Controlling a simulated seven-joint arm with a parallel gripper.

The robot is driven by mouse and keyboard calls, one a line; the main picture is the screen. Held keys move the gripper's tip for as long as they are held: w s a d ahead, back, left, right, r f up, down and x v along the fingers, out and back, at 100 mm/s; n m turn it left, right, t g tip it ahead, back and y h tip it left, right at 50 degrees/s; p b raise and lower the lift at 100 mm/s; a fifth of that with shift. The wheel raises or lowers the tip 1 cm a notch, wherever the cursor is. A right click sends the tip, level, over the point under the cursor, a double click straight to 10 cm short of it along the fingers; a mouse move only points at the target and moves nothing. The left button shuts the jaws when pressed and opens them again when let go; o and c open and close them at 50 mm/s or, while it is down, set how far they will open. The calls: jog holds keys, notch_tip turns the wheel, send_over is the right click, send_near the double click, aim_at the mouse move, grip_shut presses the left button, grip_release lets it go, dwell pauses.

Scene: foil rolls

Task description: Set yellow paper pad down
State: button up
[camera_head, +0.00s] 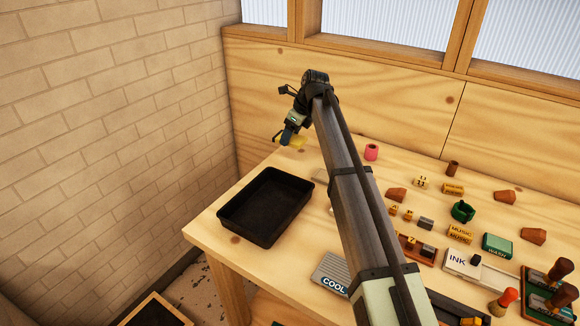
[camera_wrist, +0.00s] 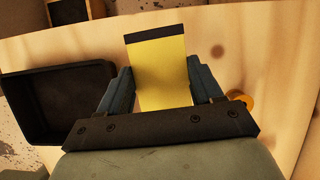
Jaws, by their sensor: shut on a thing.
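The yellow paper pad (camera_wrist: 160,75) is between the two fingers of my gripper (camera_wrist: 160,88) in the wrist view, with a dark band near its far end. My gripper is shut on it. In the head view my gripper (camera_head: 287,138) holds the yellow pad (camera_head: 295,141) above the table (camera_head: 205,228), behind the black tray. The pad is small and partly hidden by the fingers there. I cannot tell its exact height above the table.
An empty black tray (camera_head: 267,208) stands at the table's left; its rim also shows in the wrist view (camera_wrist: 85,68). Bare wood lies around the tray.

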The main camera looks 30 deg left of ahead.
aim_at(300, 140)
jog(key=shift+f+m, duration=0.1)
jog(key=shift+m, duration=0.3)
jog(key=shift+f, duration=4.9)
jog(key=shift+f, duration=0.1)
jog(key=o, duration=1.1)
jog(key=v, duration=1.2)
jog(key=shift+s, duration=0.15)
